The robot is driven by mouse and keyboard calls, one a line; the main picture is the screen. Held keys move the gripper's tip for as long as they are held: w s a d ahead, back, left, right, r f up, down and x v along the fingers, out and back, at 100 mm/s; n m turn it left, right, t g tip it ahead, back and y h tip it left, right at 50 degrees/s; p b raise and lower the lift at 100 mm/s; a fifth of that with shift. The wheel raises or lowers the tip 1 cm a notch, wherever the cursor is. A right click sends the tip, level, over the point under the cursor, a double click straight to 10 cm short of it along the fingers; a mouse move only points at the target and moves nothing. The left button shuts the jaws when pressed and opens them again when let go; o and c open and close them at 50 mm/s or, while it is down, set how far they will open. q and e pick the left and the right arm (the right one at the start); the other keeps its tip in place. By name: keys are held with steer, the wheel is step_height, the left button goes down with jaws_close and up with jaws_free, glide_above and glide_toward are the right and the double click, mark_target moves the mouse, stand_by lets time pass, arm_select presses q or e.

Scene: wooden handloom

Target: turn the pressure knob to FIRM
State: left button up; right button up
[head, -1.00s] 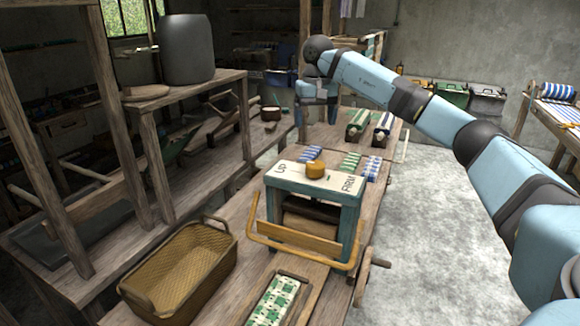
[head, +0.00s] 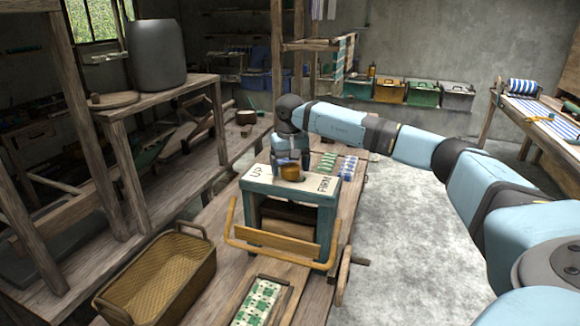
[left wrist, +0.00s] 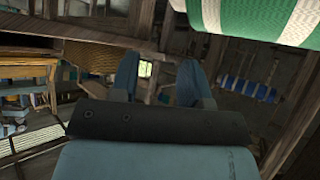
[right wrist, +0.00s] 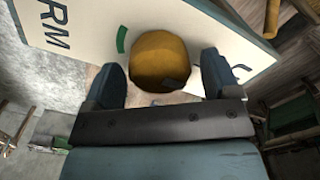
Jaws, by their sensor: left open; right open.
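The pressure knob (head: 291,172) is a round ochre knob on the white top plate of a teal press (head: 262,188). The plate reads UP at the left and FIRM (head: 325,184) at the right. My right gripper (head: 290,160) is open just behind and above the knob. In the right wrist view the knob (right wrist: 160,62) lies ahead of and partly between the open fingers (right wrist: 160,82), and a green mark (right wrist: 121,40) shows beside it. I cannot tell whether the fingers touch it. My left gripper (left wrist: 157,80) is open and empty in the left wrist view, away from the knob.
A wicker basket (head: 205,272) stands on the bench left of the press. An ochre bar (head: 280,249) runs across the press front. A green-and-white patterned cloth (head: 258,300) lies in front. Grey floor is clear at the right.

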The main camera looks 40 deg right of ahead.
steer(key=shift+c, duration=0.2)
steer(key=c, duration=0.9)
